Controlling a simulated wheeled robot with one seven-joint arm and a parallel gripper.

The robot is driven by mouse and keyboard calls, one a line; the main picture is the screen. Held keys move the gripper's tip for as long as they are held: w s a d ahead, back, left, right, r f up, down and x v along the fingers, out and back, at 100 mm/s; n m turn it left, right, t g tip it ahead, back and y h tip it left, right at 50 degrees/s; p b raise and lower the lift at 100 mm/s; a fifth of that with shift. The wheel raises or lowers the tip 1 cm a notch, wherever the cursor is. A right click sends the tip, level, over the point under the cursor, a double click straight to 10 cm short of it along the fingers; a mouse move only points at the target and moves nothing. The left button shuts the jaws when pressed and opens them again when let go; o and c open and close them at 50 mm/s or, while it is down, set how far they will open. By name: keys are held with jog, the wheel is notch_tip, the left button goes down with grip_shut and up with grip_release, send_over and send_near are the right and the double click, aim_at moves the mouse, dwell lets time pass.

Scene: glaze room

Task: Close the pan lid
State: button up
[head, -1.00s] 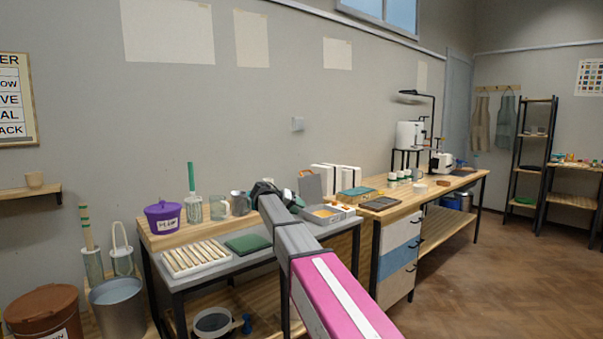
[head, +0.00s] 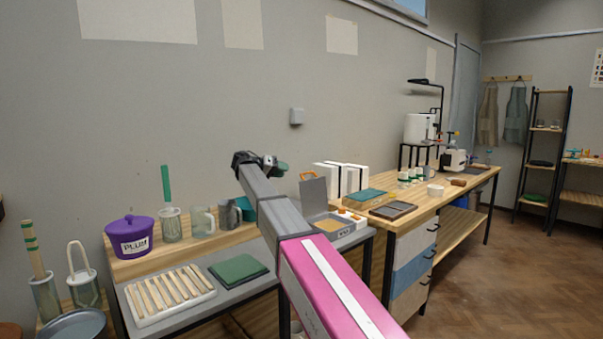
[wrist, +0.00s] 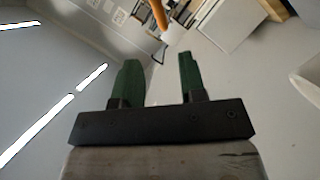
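The grey pan (head: 338,234) sits on the workbench, right of the picture's centre. Its grey lid (head: 314,194) stands upright, open, with an orange handle (head: 308,176) along its top edge. My gripper (head: 280,167) is raised in the air to the left of the lid, apart from it in the head view. In the wrist view my gripper (wrist: 160,72) shows two green fingers spread wide with nothing between them. An orange bar, likely the lid handle (wrist: 158,15), shows beyond the fingertips. My arm hides part of the bench.
A purple lidded pot (head: 131,238), glass jars and a grey jug (head: 230,214) stand left of my arm. A tray of sticks (head: 169,294) and a green pad (head: 238,269) lie in front. White upright blocks (head: 345,178) stand behind the pan. Air above the bench is clear.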

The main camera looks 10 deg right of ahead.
aim_at(304, 174)
jog(key=x, duration=1.1)
jog(key=shift+w+r, duration=0.1)
jog(key=shift+w, duration=0.3)
grip_shut()
